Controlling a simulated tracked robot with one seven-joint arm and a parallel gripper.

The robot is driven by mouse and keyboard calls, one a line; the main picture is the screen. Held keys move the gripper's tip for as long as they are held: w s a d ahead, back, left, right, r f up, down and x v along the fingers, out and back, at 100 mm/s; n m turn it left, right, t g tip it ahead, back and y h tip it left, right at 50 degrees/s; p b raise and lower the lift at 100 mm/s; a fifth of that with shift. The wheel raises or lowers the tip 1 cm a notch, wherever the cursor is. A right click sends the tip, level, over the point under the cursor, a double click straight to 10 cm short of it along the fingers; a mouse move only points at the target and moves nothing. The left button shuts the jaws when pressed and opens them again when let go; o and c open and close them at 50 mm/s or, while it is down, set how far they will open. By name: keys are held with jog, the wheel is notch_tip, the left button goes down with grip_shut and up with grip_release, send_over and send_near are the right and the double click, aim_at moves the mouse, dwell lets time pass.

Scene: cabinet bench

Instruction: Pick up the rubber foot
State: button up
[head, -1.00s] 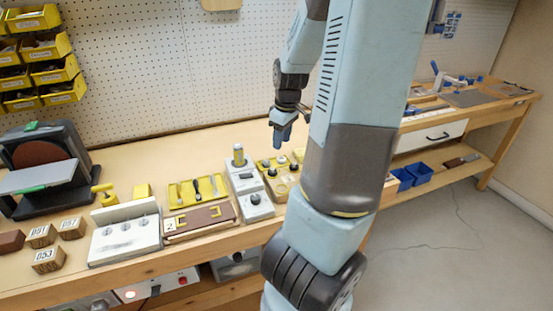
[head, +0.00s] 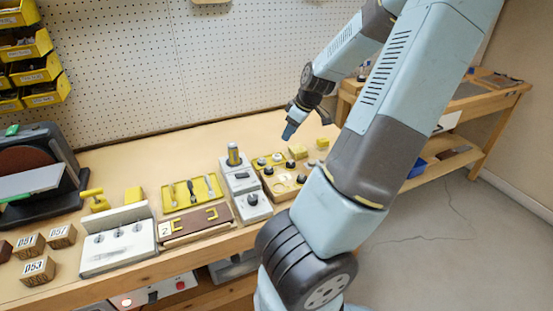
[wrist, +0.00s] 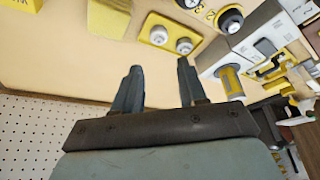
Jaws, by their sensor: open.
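My gripper (head: 289,131) is open and empty, held above the bench behind a wooden tray (head: 287,189) with round recesses. The tray holds small dark round pieces, one at its right (head: 301,178), and pale round pieces (head: 277,157). I cannot tell for certain which piece is the rubber foot. In the wrist view my two fingers (wrist: 160,68) are apart with bare bench top between them. Two white round pieces (wrist: 171,41) and a dark round piece (wrist: 230,19) lie beyond the fingertips, apart from them.
The pegboard (head: 180,70) rises behind. Bench top at the back left is clear.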

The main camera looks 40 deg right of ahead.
aim_at(277, 154)
jog(key=shift+x, duration=5.75)
jog(key=shift+w, duration=0.1)
jog(key=c, duration=0.7)
jog(key=shift+o, duration=0.2)
jog(key=shift+r, duration=0.15)
